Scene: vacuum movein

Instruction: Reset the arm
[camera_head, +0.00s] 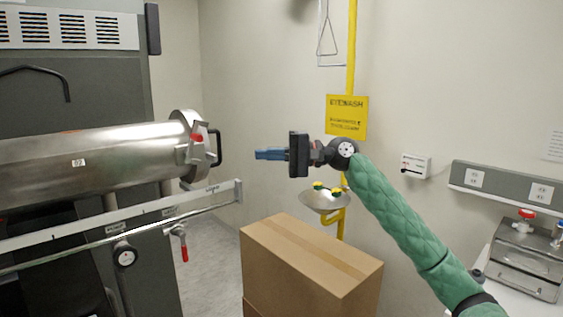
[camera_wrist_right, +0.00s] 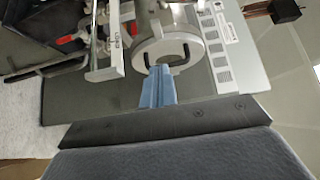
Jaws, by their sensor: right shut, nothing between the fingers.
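My right gripper (camera_head: 270,154) reaches in from the right on a green padded arm and points left, above a cardboard box. Its blue fingers are shut with nothing between them. They also show in the right wrist view (camera_wrist_right: 157,88), in front of the end of a steel cylinder (camera_wrist_right: 168,45). In the head view the same cylinder (camera_head: 95,160) lies horizontally at the left, with a gap between its end handle and my fingertips. My left gripper is not in view.
The cardboard box (camera_head: 300,260) stands below my right gripper. An eyewash bowl (camera_head: 325,202) on a yellow pipe is behind my wrist. A metal device (camera_head: 525,262) sits at the right.

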